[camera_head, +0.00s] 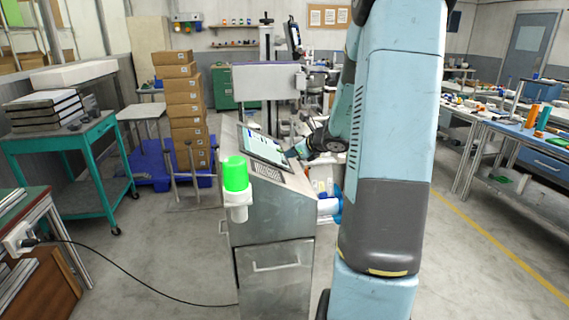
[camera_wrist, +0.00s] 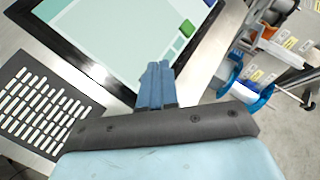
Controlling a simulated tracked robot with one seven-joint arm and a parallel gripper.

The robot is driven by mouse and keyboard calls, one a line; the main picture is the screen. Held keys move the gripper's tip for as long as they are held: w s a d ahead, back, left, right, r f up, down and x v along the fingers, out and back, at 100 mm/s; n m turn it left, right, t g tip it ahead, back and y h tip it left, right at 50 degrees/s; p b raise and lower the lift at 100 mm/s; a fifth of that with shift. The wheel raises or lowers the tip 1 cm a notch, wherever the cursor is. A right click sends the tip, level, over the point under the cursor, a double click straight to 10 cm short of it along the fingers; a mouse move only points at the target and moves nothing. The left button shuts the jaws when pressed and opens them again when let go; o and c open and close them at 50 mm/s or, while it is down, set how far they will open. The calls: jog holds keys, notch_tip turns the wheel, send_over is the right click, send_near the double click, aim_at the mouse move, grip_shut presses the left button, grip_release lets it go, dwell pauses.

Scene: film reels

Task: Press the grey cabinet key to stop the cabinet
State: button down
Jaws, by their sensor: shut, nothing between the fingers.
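The metal cabinet (camera_head: 272,262) stands in the middle of the head view, with a tilted touchscreen (camera_head: 262,146) on top. In the wrist view the screen (camera_wrist: 110,30) is pale green with a black frame. A small green key (camera_wrist: 187,28) shows near its corner. I cannot make out a grey key; my fingers may hide part of that corner. My gripper (camera_wrist: 157,66) is shut and empty, its blue fingertips over the frame at the screen's lower edge. I cannot tell whether they touch. In the head view my gripper (camera_head: 294,152) is at the screen's right side.
A lit green lamp (camera_head: 235,174) stands on the cabinet's front left corner. A keyboard (camera_wrist: 38,108) lies below the screen. Blue reels (camera_wrist: 250,97) are right of the cabinet. Stacked boxes (camera_head: 184,105) stand behind left. A black cable crosses the floor at left.

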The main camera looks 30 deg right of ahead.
jog(key=shift+r, duration=0.1)
jog(key=shift+s+d+r, duration=0.1)
jog(key=shift+d+r, duration=0.3)
jog(key=shift+r, duration=0.3)
jog(key=shift+s+d+r, duration=0.1)
jog(key=shift+d+r, duration=0.3)
jog(key=shift+r, duration=0.35)
jog(key=shift+s+d+r, duration=0.1)
jog(key=shift+d+r, duration=0.3)
jog(key=shift+r, duration=0.3)
jog(key=s+a+r+n+g+y, duration=0.1)
jog(key=s+a+r+n+g, duration=0.15)
jog(key=s+a+n, duration=0.65)
jog(key=s+a+r+n+g, duration=0.2)
jog(key=s+a+r+n, duration=0.3)
jog(key=a, duration=0.6)
jog(key=s+a+r+n+h, duration=0.1)
jog(key=s+n+h, duration=0.3)
jog(key=s+n, duration=1.2)
jog(key=s+a+g, duration=0.1)
jog(key=s, duration=0.2)
jog(key=shift+h, duration=0.3)
jog(key=shift+w+r, duration=0.1)
